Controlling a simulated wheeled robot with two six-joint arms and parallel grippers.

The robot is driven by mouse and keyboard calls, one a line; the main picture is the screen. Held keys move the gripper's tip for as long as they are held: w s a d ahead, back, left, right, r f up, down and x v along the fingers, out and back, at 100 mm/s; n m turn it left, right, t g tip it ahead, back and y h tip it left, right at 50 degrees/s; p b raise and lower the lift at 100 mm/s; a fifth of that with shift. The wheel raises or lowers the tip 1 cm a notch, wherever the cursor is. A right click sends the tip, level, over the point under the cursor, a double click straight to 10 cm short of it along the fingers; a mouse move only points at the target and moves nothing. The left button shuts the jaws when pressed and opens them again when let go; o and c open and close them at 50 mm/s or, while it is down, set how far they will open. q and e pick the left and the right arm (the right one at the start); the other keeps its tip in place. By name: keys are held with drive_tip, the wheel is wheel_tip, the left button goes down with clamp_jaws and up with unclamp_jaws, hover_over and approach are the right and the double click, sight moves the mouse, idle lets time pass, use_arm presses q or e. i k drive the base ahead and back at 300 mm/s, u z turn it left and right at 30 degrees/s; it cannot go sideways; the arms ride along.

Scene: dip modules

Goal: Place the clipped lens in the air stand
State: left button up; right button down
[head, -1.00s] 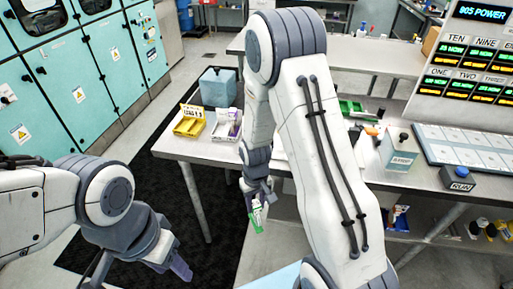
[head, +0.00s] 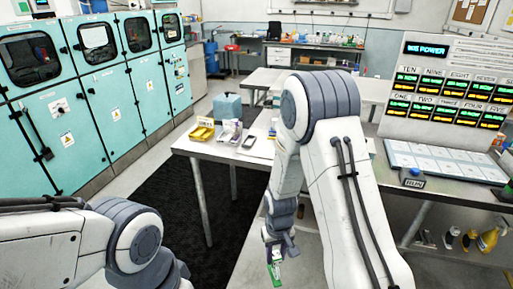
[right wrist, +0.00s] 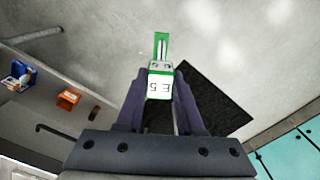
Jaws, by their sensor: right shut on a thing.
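My right gripper (head: 276,250) hangs low in front of the bench and is shut on a small green and white clipped piece (head: 275,275). In the right wrist view the piece (right wrist: 160,85) sits between the fingers, its white face marked "E 5", with a green strip standing out beyond the fingertips. It is held clear in the air above the floor. I cannot make out a lens in it. My left arm enters at the lower left; its fingers are outside the picture. I cannot pick out the air stand in either view.
The metal bench (head: 200,150) bears a yellow tray (head: 202,132), a white tray (head: 229,131), a dark flat device (head: 249,142) and a teal box (head: 227,107). A lit panel (head: 445,90) stands right. An orange bin (right wrist: 68,98) and blue bin (right wrist: 22,75) show in the wrist view.

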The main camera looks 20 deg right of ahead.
sight(249, 143)
drive_tip(key=z, duration=0.75)
drive_tip(key=i, duration=0.95)
drive_tip(key=u, duration=0.05)
